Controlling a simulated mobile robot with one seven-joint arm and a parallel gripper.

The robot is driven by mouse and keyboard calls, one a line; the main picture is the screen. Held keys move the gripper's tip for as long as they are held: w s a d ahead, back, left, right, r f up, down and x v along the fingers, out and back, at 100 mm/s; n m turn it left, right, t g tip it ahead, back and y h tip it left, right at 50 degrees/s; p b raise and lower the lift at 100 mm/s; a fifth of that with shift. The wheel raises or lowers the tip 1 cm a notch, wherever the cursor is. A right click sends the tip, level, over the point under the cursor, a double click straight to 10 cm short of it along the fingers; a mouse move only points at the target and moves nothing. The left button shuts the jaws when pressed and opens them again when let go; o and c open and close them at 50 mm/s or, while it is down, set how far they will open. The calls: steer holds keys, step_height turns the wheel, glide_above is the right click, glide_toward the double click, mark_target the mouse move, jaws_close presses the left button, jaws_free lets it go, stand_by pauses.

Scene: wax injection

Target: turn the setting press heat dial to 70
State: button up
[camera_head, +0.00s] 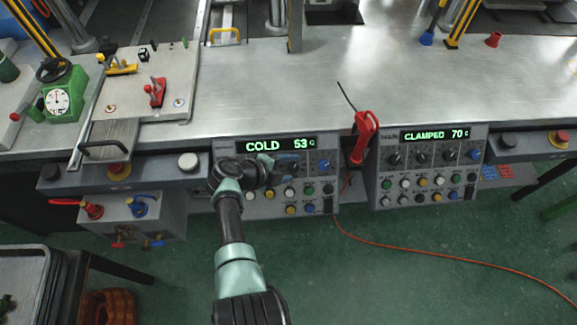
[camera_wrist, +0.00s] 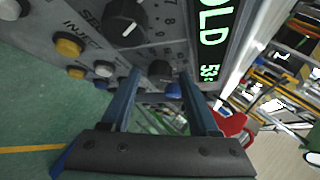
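The left control panel (camera_head: 262,205) has a green display (camera_head: 270,146) reading COLD 53 C, a blue knob (camera_head: 323,165) at right and several buttons below. The right control panel (camera_head: 430,185) has a display (camera_head: 434,134) reading CLAMPED 70 C. I cannot read which is the setting press. My gripper (camera_head: 291,165) is at the left panel, under its display, partly hiding its knobs. In the wrist view my gripper (camera_wrist: 159,73) has its fingers apart and empty. A black knob (camera_wrist: 160,71) lies beyond, between the fingertips, and the blue knob (camera_wrist: 174,90) is close by. Contact is not visible.
A red-handled tool (camera_head: 363,137) hangs at the table edge between the panels, its orange cable running over the floor. A grey box with red and blue valves (camera_head: 133,215) is at left. The metal tabletop (camera_head: 270,90) behind the panels is mostly clear.

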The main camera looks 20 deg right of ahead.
steer(key=shift+a+r, duration=0.1)
steer(key=shift+r, duration=0.05)
steer(key=p+v, duration=0.5)
steer(key=v, duration=0.7)
steer(key=shift+s+a+r, duration=0.1)
steer(key=shift+a+r, duration=0.05)
steer(key=shift+a, duration=0.1)
